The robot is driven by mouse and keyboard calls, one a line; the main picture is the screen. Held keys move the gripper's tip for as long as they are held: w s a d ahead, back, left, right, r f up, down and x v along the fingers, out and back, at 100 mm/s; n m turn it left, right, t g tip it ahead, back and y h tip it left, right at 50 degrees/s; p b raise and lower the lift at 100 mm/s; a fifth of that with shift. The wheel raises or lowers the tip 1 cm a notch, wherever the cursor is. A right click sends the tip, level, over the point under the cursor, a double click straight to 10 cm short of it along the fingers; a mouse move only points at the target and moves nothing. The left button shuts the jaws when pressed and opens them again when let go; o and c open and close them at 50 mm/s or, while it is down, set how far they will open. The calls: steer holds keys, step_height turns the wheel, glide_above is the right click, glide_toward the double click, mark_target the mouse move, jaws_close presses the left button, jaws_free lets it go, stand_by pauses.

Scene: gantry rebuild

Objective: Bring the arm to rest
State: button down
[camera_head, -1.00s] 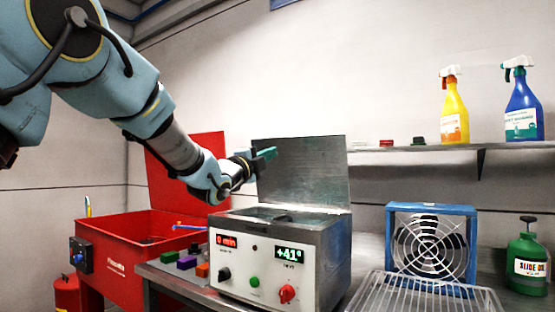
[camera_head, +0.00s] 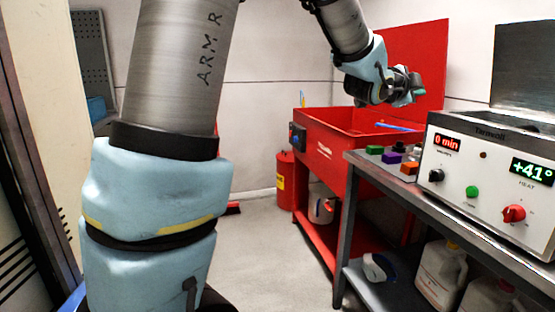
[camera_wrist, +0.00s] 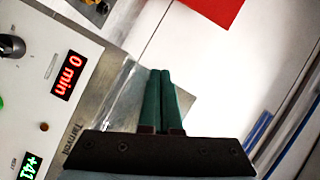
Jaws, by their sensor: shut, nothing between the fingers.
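My arm rises in the left of the head view and bends over to the right at the top. My gripper (camera_head: 412,92) hangs in the air in front of the red tub's raised lid, left of the white heater box. In the wrist view its two green fingers (camera_wrist: 163,85) lie side by side, shut with nothing between them. The heater box (camera_head: 490,178) shows "0 min" and "+41°" on its front; its panel also fills the left of the wrist view (camera_wrist: 40,85).
A red washing tub (camera_head: 330,150) with its lid (camera_head: 415,65) up stands behind the metal bench (camera_head: 460,225). Small coloured blocks sit on the bench's left end. White jugs (camera_head: 440,272) stand on the lower shelf. A red canister (camera_head: 285,180) stands on the floor. Grey floor is clear in the middle.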

steer(key=a+f+n+g+y+p, duration=0.1)
steer(key=a+f+n+y, duration=0.6)
steer(key=a, duration=0.6)
steer(key=a+f+n+g+y+p, duration=0.1)
steer(key=a+f+n+y+p, duration=0.15)
steer(key=a+f+n, duration=0.8)
steer(key=s+a+f+n+g+y, duration=0.1)
steer(key=s+a+f+n+g, duration=0.1)
steer(key=s+a, duration=0.5)
steer(key=s+a+f+n+g+y+p, duration=0.1)
steer(key=s+a+f+n+g+y, duration=0.1)
steer(key=s+a, duration=0.6)
steer(key=a+f+g, duration=0.1)
steer(key=a+g, duration=0.1)
steer(key=a, duration=0.1)
steer(key=shift+a+n+g, duration=0.15)
steer(key=shift+n+g, duration=0.2)
steer(key=shift+g, duration=0.05)
steer(key=c, duration=1.6)
jaws_free()
steer(key=shift+f+y, duration=0.1)
steer(key=shift+y, duration=0.15)
